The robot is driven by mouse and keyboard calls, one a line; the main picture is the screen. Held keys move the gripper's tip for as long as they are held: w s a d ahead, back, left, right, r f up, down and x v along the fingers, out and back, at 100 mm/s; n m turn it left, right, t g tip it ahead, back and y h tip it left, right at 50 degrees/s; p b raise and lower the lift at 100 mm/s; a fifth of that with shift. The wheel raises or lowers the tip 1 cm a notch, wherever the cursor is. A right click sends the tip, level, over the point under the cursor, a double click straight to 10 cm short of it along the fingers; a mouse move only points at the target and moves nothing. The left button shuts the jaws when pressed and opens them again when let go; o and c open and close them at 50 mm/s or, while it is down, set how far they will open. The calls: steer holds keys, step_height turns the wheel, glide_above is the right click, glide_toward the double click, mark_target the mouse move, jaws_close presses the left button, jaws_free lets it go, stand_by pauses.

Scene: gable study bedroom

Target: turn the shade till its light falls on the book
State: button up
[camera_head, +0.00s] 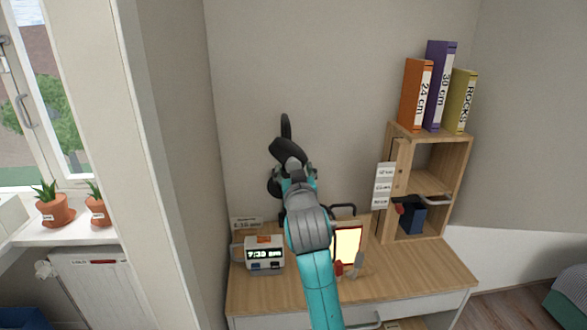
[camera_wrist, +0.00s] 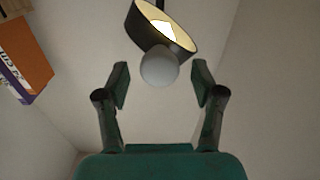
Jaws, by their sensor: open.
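In the wrist view, a dark round lamp shade (camera_wrist: 182,38) with a bright warm inside shows at the top, tilted. A pale ball (camera_wrist: 159,68) sits at its lower edge; I cannot tell whether it is a knob or a bulb. My gripper (camera_wrist: 160,85) is open, its two fingers to either side below the ball, with nothing held. In the head view a dark curved part (camera_head: 286,126), perhaps the shade, shows above my arm, which hides most of the lamp. A red-edged, bright pale panel (camera_head: 348,243), perhaps the book, stands on the desk, partly behind my arm.
The wooden desk (camera_head: 410,285) holds a clock (camera_head: 264,254) at left and a shelf box (camera_head: 439,150) at right. Several upright binders (camera_head: 437,85) stand on the box. A red-handled item (camera_head: 345,270) lies near the panel. The desk's front right is clear.

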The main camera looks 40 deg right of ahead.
steer(key=v, duration=1)
steer(key=s+a+f+n+y, duration=0.2)
steer(key=s+a+f, duration=0.3)
steer(key=f, duration=0.3)
steer(key=s+a+f+n+y, duration=0.15)
steer(key=s+a+f, duration=0.25)
steer(key=f, duration=0.5)
steer(key=s+a+f+n+y, duration=0.25)
steer(key=s+a+f, duration=0.25)
steer(key=f, duration=0.3)
steer(key=s+a+f+y, duration=0.2)
steer(key=s+a, duration=0.1)
steer(key=s, duration=1)
steer(key=s+a+f+y, duration=0.2)
steer(key=s+a, duration=0.1)
steer(key=s, duration=1)
steer(key=shift+f, duration=0.25)
